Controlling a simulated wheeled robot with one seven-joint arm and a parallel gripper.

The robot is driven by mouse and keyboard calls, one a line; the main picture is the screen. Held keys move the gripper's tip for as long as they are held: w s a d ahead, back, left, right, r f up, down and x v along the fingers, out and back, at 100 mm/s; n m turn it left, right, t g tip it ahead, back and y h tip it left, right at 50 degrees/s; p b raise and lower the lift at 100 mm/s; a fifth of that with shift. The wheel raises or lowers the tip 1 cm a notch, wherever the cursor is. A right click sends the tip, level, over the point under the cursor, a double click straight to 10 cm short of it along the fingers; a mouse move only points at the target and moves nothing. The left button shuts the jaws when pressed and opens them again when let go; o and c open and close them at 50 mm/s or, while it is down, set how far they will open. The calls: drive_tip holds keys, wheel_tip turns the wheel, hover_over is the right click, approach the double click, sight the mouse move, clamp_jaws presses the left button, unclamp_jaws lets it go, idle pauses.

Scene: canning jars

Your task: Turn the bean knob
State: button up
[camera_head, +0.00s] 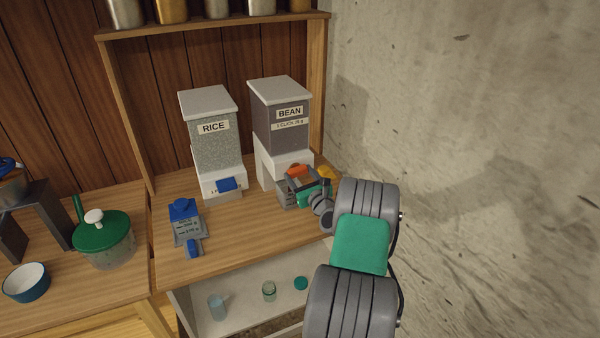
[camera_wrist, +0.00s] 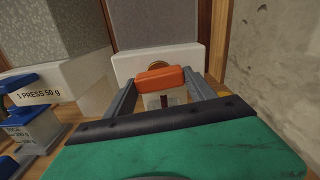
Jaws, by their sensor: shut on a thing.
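The bean dispenser (camera_head: 281,119) has a dark grey hopper, a white lid and a white base, and stands at the back right of the counter. Its orange knob (camera_wrist: 160,78) sits at the front of the white base (camera_wrist: 158,61). My gripper (camera_wrist: 158,84) is at that knob, with one finger on each side of it, and is shut on it. In the head view the orange knob (camera_head: 296,170) shows just above my gripper (camera_head: 295,183). The lower front of the base is partly hidden by my gripper.
The rice dispenser (camera_head: 211,131) with a blue press tab stands close on the left. A green-lidded pot (camera_head: 103,238) is further left. A concrete wall (camera_head: 470,130) is close on the right. Glasses stand on a lower shelf.

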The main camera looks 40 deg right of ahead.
drive_tip(key=shift+m, duration=0.5)
drive_tip(key=shift+f, duration=0.1)
drive_tip(key=o, duration=1.4)
drive_tip(key=b+v, duration=0.1)
drive_tip(key=v, duration=0.6)
drive_tip(key=shift+s+a, duration=0.2)
drive_tip(key=shift+s, duration=0.2)
